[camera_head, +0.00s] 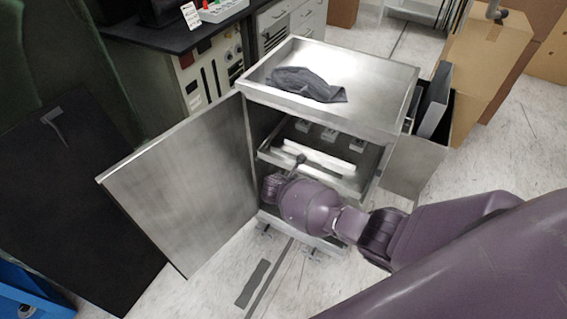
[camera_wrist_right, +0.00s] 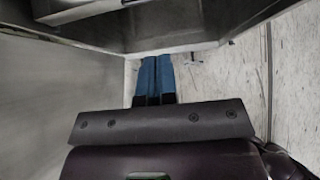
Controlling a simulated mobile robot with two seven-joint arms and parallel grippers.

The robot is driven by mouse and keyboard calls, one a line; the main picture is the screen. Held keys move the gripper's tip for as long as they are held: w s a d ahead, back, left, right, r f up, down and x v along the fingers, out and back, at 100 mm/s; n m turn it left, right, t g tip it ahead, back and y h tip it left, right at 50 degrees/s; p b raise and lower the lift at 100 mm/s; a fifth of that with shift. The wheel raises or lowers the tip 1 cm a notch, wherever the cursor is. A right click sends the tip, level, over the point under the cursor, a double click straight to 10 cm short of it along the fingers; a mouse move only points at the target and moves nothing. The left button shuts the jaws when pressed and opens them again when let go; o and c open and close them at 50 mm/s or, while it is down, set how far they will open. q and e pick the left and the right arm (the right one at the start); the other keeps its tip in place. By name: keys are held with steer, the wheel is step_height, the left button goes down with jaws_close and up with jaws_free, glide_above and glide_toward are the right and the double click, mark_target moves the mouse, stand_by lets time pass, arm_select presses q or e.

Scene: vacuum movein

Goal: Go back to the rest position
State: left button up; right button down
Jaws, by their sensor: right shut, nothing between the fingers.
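My right arm (camera_head: 310,205) reaches in from the right of the head view, across the front of an open metal cabinet cart (camera_head: 391,122). Its wrist end lies low at the opening, near the hinge side of the open door (camera_head: 190,185); the fingers cannot be made out there. In the right wrist view my right gripper (camera_wrist_right: 154,80) shows its two blue fingers shut together and empty. They are below a metal shelf edge (camera_wrist_right: 180,48), with the door panel (camera_wrist_right: 55,90) to the left. My left gripper is not in view.
A dark cloth (camera_head: 305,84) lies on the cart's tray top. A pull-out shelf (camera_head: 310,160) is inside, above my wrist. A bin (camera_head: 415,160) hangs on the cart's right side. Cardboard boxes (camera_head: 485,50) stand at the right.

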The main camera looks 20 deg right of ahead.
steer(key=w+a+r+m+t+y, duration=0.45)
steer(key=a+r+m, duration=0.25)
steer(key=a+m, duration=0.25)
steer(key=s+a+r+m+t+y, duration=0.1)
steer(key=s+a+r+m+y, duration=0.25)
steer(key=r+m, duration=0.2)
steer(key=s+d+r+m+t, duration=0.15)
steer(key=s+d+m, duration=0.25)
steer(key=s, duration=0.4)
steer(key=s+d+r+m+t, duration=0.15)
steer(key=s+d+m, duration=0.25)
steer(key=s, duration=0.4)
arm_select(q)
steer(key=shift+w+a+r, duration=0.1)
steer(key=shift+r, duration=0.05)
arm_select(e)
steer(key=s+d+f+g, duration=0.1)
steer(key=s+d+f, duration=0.1)
steer(key=s, duration=0.5)
steer(key=s+d+f+m+g+h, duration=0.1)
steer(key=s+d+f+g, duration=0.1)
steer(key=s, duration=0.6)
steer(key=shift+d+f+m, duration=0.3)
steer(key=shift+d+f, duration=0.35)
steer(key=shift+f, duration=0.2)
